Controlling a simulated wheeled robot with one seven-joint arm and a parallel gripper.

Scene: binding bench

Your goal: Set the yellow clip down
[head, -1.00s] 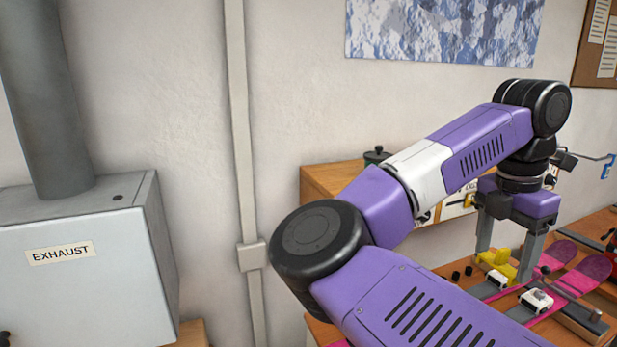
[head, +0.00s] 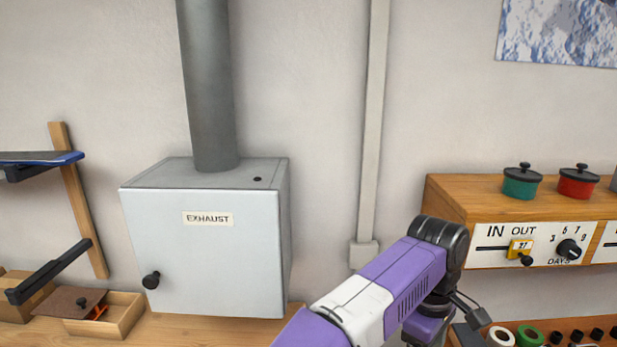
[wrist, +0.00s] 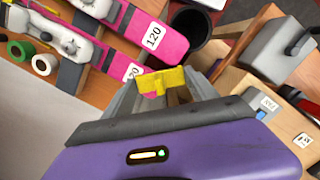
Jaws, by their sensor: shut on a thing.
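The yellow clip (wrist: 161,80) sits between the fingertips of my gripper (wrist: 160,88) in the wrist view. The gripper is shut on it and holds it up, with pink skis and a dark bin showing beyond it. In the head view my arm reaches up from the bottom edge right of the middle. The fingers and the clip are below the picture there.
The wrist view shows pink skis (wrist: 127,22), a black bin (wrist: 202,52), a grey box (wrist: 275,55) and tape rolls (wrist: 43,64). The head view shows the exhaust cabinet (head: 205,265), an open wooden box (head: 122,312) and a wooden shelf unit (head: 455,205) with pots.

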